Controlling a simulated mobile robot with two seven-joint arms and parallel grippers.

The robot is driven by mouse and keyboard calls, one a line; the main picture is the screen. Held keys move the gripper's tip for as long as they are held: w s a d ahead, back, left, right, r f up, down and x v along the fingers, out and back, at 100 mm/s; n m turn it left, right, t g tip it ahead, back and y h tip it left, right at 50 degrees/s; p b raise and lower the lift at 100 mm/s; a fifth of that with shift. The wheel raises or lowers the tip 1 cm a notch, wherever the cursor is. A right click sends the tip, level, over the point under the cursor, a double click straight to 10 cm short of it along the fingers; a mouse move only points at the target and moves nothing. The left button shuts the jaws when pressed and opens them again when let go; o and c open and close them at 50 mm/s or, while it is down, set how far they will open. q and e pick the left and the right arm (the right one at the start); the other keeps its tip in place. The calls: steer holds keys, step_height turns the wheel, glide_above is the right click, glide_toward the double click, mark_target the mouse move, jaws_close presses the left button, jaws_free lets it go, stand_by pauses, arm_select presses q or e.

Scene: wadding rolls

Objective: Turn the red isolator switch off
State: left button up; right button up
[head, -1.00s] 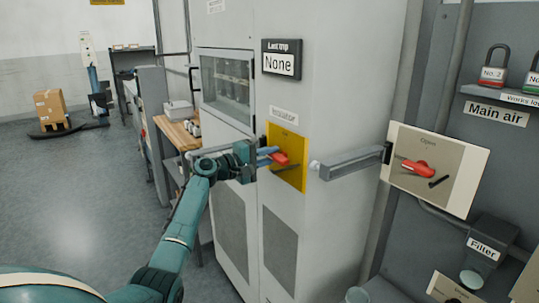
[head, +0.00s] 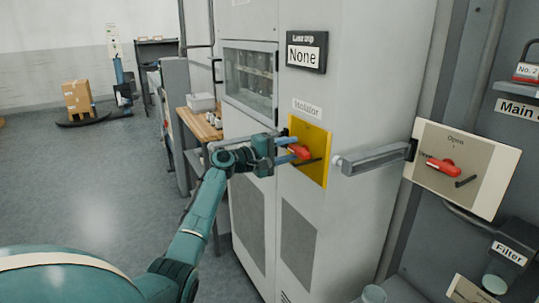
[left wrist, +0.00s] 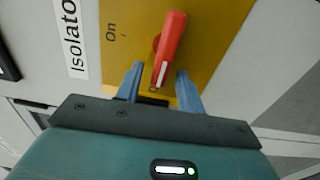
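The red isolator switch handle (head: 299,152) is on a yellow plate (head: 322,160) on the grey cabinet, under the "Isolator" label. In the left wrist view the handle (left wrist: 169,47) lies crosswise to the "On" mark, not pointing at it. My left gripper (head: 287,151) is at the plate. In the left wrist view its two blue fingers (left wrist: 159,84) are apart, one on each side of the handle's near end, with visible gaps. The plate below the handle is partly hidden by the gripper. My right gripper is in neither view.
A grey bar (head: 375,160) sticks out from the cabinet right of the plate. A second red handle (head: 443,165) is on a pale "Open" board farther right. A wooden bench (head: 203,125) stands left of the cabinet. The floor at left is mostly clear.

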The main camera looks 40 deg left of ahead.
arm_select(q)
steer(key=b+v, duration=0.2)
steer(key=v, duration=1)
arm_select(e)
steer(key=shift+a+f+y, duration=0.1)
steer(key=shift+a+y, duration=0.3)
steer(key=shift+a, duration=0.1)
arm_select(q)
steer(key=shift+d, duration=0.1)
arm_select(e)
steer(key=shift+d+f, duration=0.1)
